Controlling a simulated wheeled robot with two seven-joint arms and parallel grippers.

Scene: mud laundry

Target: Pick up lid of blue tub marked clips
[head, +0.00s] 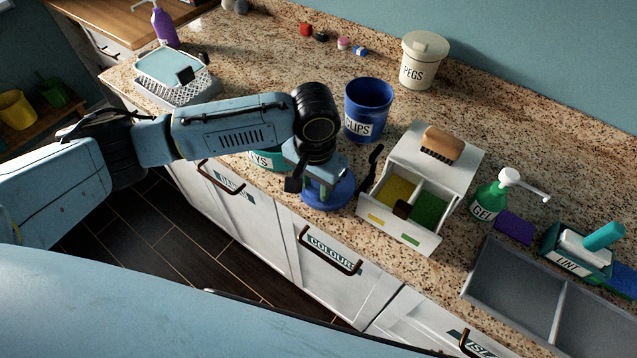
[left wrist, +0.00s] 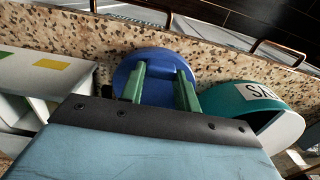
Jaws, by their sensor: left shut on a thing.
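The blue tub marked CLIPS (head: 368,105) stands on the counter with its top open. Its round blue lid (head: 337,194) is apart from it, near the counter's front edge, below and left of the tub in the head view. My left gripper (head: 322,188) points down and is shut on the lid. In the left wrist view the green fingers (left wrist: 161,88) are over the blue lid (left wrist: 155,62), and the exact grip point is hard to see. I cannot tell whether the lid touches the counter. My right gripper is not in view.
A teal tub (left wrist: 240,103) stands close beside the lid, partly hidden by my arm in the head view. A white drawer unit (head: 402,155) with an open drawer and a brush (head: 441,145) is to the right. The PEGS tub (head: 422,62) is behind. Bare counter lies behind CLIPS.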

